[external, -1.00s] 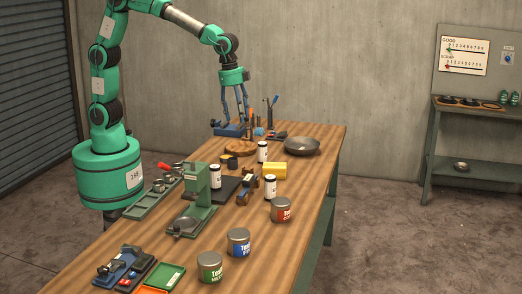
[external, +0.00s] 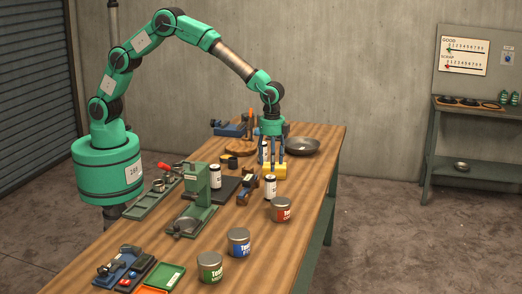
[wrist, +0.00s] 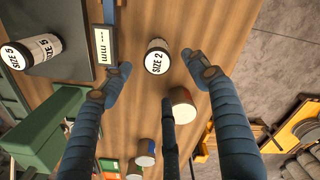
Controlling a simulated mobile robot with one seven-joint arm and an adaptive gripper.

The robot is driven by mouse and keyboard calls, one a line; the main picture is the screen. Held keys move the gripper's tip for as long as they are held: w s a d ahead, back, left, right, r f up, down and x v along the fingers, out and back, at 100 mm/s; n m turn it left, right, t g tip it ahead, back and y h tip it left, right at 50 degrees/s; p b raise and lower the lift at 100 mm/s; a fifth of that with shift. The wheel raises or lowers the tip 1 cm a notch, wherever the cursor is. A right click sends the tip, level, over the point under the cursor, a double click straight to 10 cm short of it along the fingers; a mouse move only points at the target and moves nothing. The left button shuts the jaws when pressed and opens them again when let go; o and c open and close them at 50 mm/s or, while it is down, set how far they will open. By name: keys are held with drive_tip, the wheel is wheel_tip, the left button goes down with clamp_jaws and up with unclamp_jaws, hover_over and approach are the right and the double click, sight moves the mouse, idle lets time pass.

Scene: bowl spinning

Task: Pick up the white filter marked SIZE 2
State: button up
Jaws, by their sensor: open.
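The white filter marked SIZE 2 (wrist: 158,57) stands on the wooden table, its dark end and white label facing my wrist camera. In the external view it appears to be the white filter (external: 270,188) behind the red-labelled tin. My gripper (external: 272,164) hangs fingers-down above the table, higher than this filter and apparently apart from it. In the wrist view the spread blue fingers of my gripper (wrist: 160,80) are on either side of the filter, with a third finger below it. Nothing is held.
A red-labelled tin (external: 281,210) stands close in front of the filter. A dark caliper-like tool (external: 243,190) lies just left. A SIZE 5 filter (wrist: 40,52) is on the dark mat. A yellow block (external: 280,171) and metal bowl (external: 302,146) are behind.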

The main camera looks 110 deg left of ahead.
sight(270, 190)
drive_tip(key=shift+f, duration=0.15)
wheel_tip(270, 190, down, 8)
drive_tip(key=shift+f, duration=0.15)
idle(0.7)
drive_tip(key=shift+f, duration=0.1)
drive_tip(key=shift+s+f+b, duration=0.15)
drive_tip(key=shift+f+b, duration=0.05)
drive_tip(key=shift+f, duration=1.05)
drive_tip(key=shift+s+f+b, duration=0.1)
drive_tip(key=shift+f+b, duration=0.1)
drive_tip(key=shift+f, duration=1.05)
drive_tip(key=c, duration=1.3)
drive_tip(key=shift+r+p, duration=0.3)
drive_tip(key=shift+r, duration=4.75)
